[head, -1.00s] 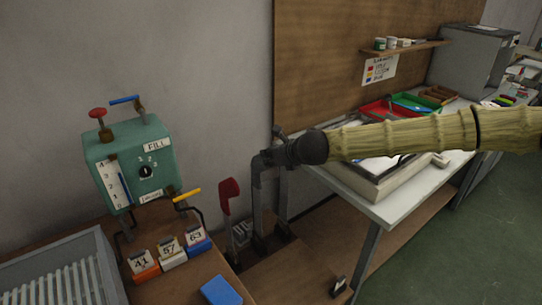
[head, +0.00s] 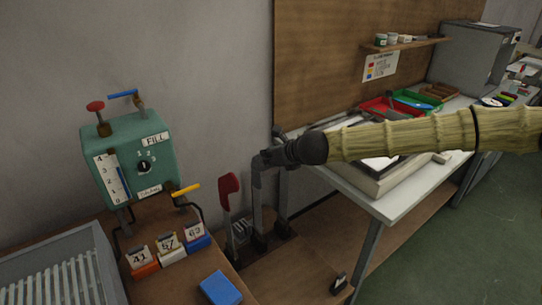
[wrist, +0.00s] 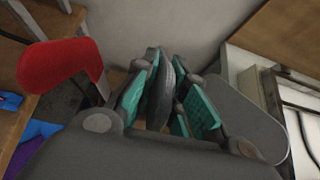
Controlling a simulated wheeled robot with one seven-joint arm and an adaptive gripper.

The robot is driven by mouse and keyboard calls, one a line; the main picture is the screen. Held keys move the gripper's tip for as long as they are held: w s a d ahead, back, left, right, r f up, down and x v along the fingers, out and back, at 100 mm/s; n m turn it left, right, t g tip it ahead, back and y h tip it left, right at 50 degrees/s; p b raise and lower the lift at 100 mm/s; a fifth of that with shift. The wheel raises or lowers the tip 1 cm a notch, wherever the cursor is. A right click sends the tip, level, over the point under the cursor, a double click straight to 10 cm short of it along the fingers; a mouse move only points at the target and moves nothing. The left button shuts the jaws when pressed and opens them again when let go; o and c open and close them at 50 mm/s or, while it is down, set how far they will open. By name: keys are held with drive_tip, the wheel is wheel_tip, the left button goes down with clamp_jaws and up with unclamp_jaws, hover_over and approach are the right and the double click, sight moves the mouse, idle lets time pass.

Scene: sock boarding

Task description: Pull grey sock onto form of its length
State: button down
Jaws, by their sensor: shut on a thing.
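My gripper (head: 257,170) reaches down from the end of the arm at the stand of upright forms. In the wrist view its teal-padded fingers (wrist: 162,95) are shut on a dark grey thing (wrist: 160,88), which looks like the grey sock. Whether a form is inside it is hidden. A red-topped form (head: 229,190) stands to the left and also shows in the wrist view (wrist: 55,65). A grey form (head: 284,190) stands right of the gripper. A broad grey rounded piece (wrist: 245,115) lies right of the fingers in the wrist view.
A teal machine (head: 135,165) with levers stands at left, above numbered blocks (head: 168,250) and a blue block (head: 220,289). A grey slatted tray (head: 60,265) is at lower left. A white worktable (head: 400,205) with trays stands right, under my arm.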

drive_tip(key=shift+f+b, duration=1.1)
drive_tip(key=shift+f, duration=0.35)
drive_tip(key=c, duration=1.4)
unclamp_jaws()
drive_tip(key=shift+r, duration=0.1)
drive_tip(key=v, duration=1.2)
